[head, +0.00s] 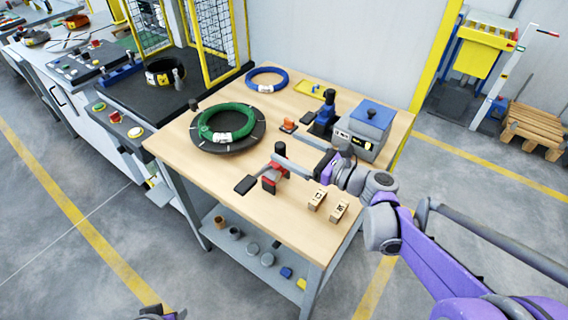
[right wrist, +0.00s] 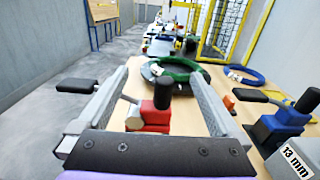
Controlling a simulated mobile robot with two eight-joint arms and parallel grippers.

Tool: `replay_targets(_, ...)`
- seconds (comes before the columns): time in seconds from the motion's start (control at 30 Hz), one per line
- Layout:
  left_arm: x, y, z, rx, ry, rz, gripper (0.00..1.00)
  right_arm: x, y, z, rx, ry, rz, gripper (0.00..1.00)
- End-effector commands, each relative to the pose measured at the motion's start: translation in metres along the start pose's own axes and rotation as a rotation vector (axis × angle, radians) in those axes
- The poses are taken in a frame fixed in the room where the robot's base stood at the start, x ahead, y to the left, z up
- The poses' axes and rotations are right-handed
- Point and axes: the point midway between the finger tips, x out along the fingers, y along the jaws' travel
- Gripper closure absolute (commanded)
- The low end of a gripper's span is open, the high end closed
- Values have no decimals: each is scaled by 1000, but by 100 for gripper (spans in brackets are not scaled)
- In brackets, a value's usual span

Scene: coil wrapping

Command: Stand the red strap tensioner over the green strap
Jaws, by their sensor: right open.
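The red strap tensioner (head: 270,180) stands near the front edge of the wooden table, with a black upright knob and a black lever pad to its left. It also shows in the right wrist view (right wrist: 150,118). My right gripper (right wrist: 158,88) is open, its fingers on either side of the tensioner; contact cannot be told. In the head view, the right gripper (head: 300,163) reaches in from the right. The green coil (head: 227,122), with a white label, lies on a black disc; no separate green strap can be made out. My left gripper (head: 160,312) shows only partly at the bottom edge.
A blue coil (head: 267,80) lies at the back of the table. A blue tool (head: 325,117), a small orange piece (head: 288,126) and a grey-blue box (head: 365,130) stand right of the green coil. Two wooden blocks (head: 328,205) lie right of the tensioner.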

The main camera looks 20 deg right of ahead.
Motion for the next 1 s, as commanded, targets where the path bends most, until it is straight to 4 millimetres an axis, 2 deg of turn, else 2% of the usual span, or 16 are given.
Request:
replay_targets(0.17,5,0,3,0,-2,0,50,0,-2,-23,14,-9,-3,0)
replay_targets(0.43,17,0,10,0,-6,0,50,0,-1,-81,12,-7,-3,0)
replay_targets(0.6,15,0,9,0,-5,0,50,21,0,-78,11,-7,-1,0)
replay_targets(0.83,14,0,8,0,-5,0,50,34,-1,-78,10,-7,-2,0)
replay_targets(1.0,13,0,8,0,-5,0,50,59,0,-78,9,-7,1,0)
